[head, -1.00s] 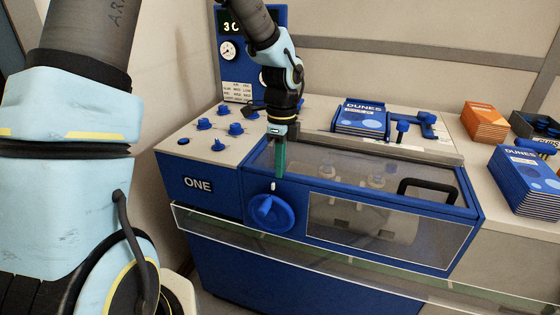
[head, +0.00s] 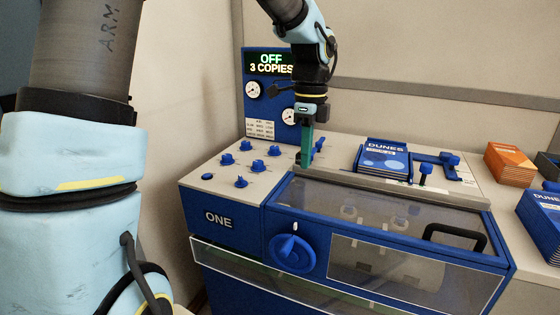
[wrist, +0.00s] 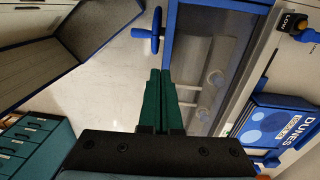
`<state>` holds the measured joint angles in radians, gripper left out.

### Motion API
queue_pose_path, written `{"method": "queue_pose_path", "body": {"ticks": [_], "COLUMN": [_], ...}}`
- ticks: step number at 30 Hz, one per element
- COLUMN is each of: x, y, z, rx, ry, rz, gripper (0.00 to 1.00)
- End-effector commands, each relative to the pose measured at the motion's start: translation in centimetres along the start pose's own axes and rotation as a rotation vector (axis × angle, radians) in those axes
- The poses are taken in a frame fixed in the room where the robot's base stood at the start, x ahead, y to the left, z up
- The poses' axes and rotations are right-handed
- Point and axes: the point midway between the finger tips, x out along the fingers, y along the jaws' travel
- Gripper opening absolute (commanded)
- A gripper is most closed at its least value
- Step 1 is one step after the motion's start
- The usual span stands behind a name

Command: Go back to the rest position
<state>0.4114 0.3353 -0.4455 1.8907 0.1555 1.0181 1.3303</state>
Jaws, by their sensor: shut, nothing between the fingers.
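My gripper (head: 306,165) hangs pointing down above the blue machine (head: 222,222), near the corner between the knob panel and the clear lid. Its green fingers are together with nothing between them; they also show in the wrist view (wrist: 161,80). The round blue dial (head: 292,254) on the machine's front is below the fingers and apart from them. Its white mark points up. The dial shows edge-on in the wrist view (wrist: 148,33). The display (head: 270,63) reads "OFF 3 COPIES".
Several small blue knobs (head: 258,165) stand on the left panel. Blue "DUNES" booklets (head: 382,158) lie on the machine's top beside a blue clamp (head: 437,160). Orange booklets (head: 510,163) are at right. Open floor (wrist: 110,75) shows in the wrist view.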

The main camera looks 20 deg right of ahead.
Motion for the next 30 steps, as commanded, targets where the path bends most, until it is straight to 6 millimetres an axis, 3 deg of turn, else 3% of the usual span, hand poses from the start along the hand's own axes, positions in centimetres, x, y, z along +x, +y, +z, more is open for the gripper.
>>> {"method": "queue_pose_path", "body": {"ticks": [4,8,11,15,18,24,30], "x": [0.2,1.6,3.2,5.4,6.7,8.2,8.4], "y": [0.4,2.2,5.1,10.4,14.1,18.8,19.6], "z": [0.9,4.9,9.5,15.3,18.0,20.3,20.6], "rx": [-0.060,-0.343,-0.708,-1.273,-1.625,-2.065,-2.143], "ry": [-0.001,0.000,0.010,0.047,0.082,0.142,0.155], "rz": [-0.004,-0.025,-0.055,-0.105,-0.138,-0.178,-0.186], "gripper": [0.00,0.00,0.00,0.00,0.00,0.00,0.00]}}
